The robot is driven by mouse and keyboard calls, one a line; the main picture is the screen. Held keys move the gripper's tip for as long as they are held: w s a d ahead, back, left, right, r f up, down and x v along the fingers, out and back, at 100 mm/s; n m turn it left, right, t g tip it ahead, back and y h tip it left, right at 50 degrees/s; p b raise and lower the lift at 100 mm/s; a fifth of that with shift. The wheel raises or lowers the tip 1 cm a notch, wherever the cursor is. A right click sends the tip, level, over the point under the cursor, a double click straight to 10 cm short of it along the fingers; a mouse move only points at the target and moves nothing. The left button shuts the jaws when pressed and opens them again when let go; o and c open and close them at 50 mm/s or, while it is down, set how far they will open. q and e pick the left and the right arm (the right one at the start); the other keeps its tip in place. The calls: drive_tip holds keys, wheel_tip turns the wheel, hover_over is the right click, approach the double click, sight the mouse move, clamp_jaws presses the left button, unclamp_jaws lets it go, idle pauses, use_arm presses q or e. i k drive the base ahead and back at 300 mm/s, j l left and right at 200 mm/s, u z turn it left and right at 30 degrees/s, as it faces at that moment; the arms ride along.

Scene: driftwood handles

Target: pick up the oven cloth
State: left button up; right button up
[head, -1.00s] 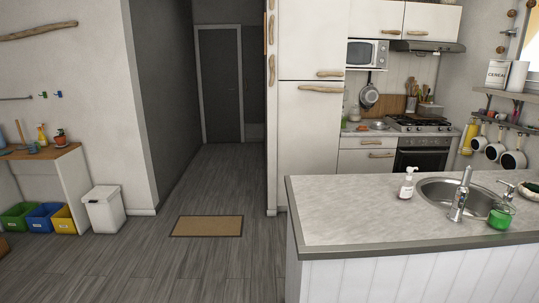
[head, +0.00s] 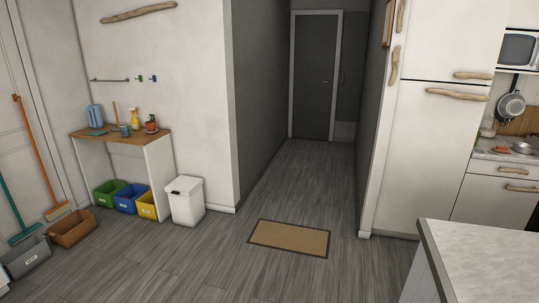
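I cannot make out anything that is clearly the oven cloth. A blue upright item (head: 95,115) stands at the back left of the small wooden-topped table (head: 150,139); it is too small to tell what it is. A flat dark teal piece (head: 97,132) lies in front of it, also unclear. Neither of my grippers is in view. The oven is out of the picture now.
Green (head: 109,193), blue (head: 131,198) and yellow (head: 147,205) bins and a white lidded bin (head: 185,201) line the left wall. A doormat (head: 289,238) lies mid-floor. The counter corner (head: 480,255) juts in at lower right. The floor between is clear.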

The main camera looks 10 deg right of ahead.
sight(500, 149)
drive_tip(key=i+z, duration=0.25)
drive_tip(key=i, duration=0.25)
drive_tip(key=i+z, duration=0.25)
drive_tip(key=i, duration=0.3)
drive_tip(key=i+j+z, duration=0.15)
drive_tip(key=i+z, duration=0.15)
drive_tip(key=i, duration=0.2)
drive_tip(key=i+z, duration=0.2)
drive_tip(key=i, duration=0.5)
drive_tip(key=i+z, duration=0.15)
drive_tip(key=i, duration=0.55)
drive_tip(key=i+j+z, duration=0.2)
drive_tip(key=i, duration=0.5)
drive_tip(key=i+l+z, duration=0.15)
drive_tip(key=i+z, duration=0.55)
drive_tip(key=z, duration=0.15)
drive_tip(key=i+z, duration=0.4)
drive_tip(key=i+j+z, duration=0.2)
drive_tip(key=z, duration=0.2)
drive_tip(key=i+l+z, duration=0.1)
drive_tip(key=i+z, duration=0.3)
drive_tip(key=i, duration=0.15)
drive_tip(key=i+z, duration=0.4)
drive_tip(key=i, duration=0.15)
drive_tip(key=i+u, duration=0.35)
drive_tip(key=i+l+u, duration=0.15)
drive_tip(key=i+u, duration=0.2)
drive_tip(key=i, duration=0.15)
